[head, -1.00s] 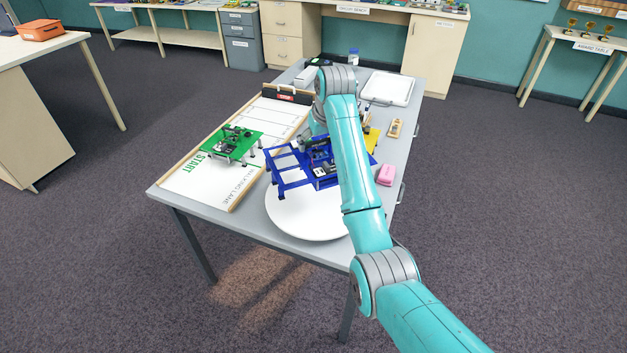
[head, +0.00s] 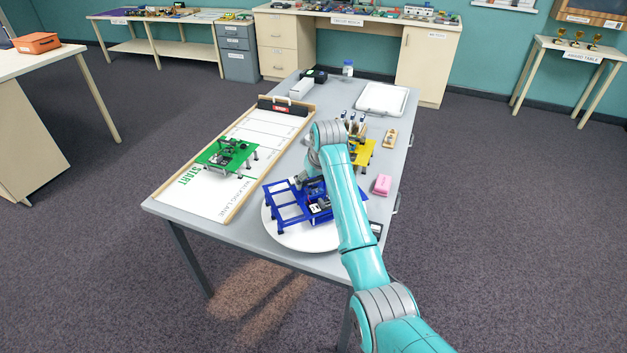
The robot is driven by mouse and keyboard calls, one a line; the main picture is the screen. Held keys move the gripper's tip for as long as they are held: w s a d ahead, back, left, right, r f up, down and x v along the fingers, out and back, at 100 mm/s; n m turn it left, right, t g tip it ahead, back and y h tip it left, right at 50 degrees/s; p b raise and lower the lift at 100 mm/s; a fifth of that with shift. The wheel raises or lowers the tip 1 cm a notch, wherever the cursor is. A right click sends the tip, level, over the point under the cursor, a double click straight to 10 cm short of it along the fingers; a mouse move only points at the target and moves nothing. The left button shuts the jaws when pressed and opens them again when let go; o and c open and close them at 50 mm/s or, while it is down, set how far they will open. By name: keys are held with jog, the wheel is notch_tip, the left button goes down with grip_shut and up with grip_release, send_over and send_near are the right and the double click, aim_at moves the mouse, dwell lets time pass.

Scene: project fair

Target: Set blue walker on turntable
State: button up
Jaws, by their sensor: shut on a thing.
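The blue walker (head: 285,213), an open blue frame with legs and dark parts, is over the round white turntable (head: 290,239) at the near end of the grey table. It looks level and low over the disc; I cannot tell whether its feet touch. Its left end reaches about the disc's left rim. My gripper (head: 302,181) is at the walker's far upper side and shut on it. My arm hides the walker's right part and some of the turntable, and the fingertips are hard to see.
A green walker (head: 226,153) stands on the white walking lane (head: 200,193) to the left. A yellow walker (head: 364,153) is behind my arm. A pink block (head: 382,185), a small wooden-coloured item (head: 389,139) and a white tray (head: 382,98) lie on the right side.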

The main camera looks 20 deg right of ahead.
jog(key=o, duration=1.1)
jog(key=shift+c, duration=0.2)
jog(key=v, duration=1.2)
